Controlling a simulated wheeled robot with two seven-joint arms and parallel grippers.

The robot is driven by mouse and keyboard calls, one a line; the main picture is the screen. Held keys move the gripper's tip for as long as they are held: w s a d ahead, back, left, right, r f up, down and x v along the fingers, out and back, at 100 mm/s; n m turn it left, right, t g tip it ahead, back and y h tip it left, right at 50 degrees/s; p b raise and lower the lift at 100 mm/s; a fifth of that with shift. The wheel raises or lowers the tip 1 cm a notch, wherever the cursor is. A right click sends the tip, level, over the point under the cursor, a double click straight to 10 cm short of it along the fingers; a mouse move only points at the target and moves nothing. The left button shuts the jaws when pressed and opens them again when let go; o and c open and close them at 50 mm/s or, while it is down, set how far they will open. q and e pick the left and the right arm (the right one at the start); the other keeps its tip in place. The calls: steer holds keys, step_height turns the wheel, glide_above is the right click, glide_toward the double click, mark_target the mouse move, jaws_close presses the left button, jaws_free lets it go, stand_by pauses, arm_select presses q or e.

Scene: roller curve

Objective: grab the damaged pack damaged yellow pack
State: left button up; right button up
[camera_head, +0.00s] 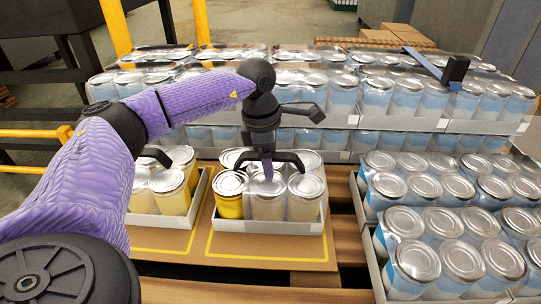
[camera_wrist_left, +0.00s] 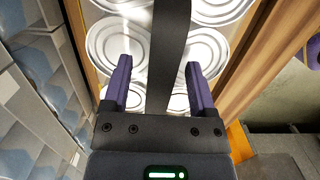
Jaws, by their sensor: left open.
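A pack of metal cans in a shallow white tray (camera_head: 268,226) sits on a brown board in the middle. Its front left can (camera_head: 230,206) is yellow; the others look paler. A second pack with yellow cans (camera_head: 172,203) stands to its left, partly hidden behind my left arm. My left gripper (camera_head: 268,163) is open above the middle pack, its fingers pointing down over the lids. In the left wrist view its two purple fingers (camera_wrist_left: 158,88) are apart over round silver lids (camera_wrist_left: 198,48). I cannot tell where any damage is.
Trays of blue-white cans (camera_head: 445,185) fill the right side, and more (camera_head: 390,90) stand in a row behind. A thin blue bar with a dark bracket (camera_head: 455,70) crosses the back right row. Yellow posts (camera_head: 115,28) rise at the back left.

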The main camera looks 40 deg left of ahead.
arm_select(q)
jaws_close()
stand_by(0.5)
stand_by(0.5)
stand_by(0.4)
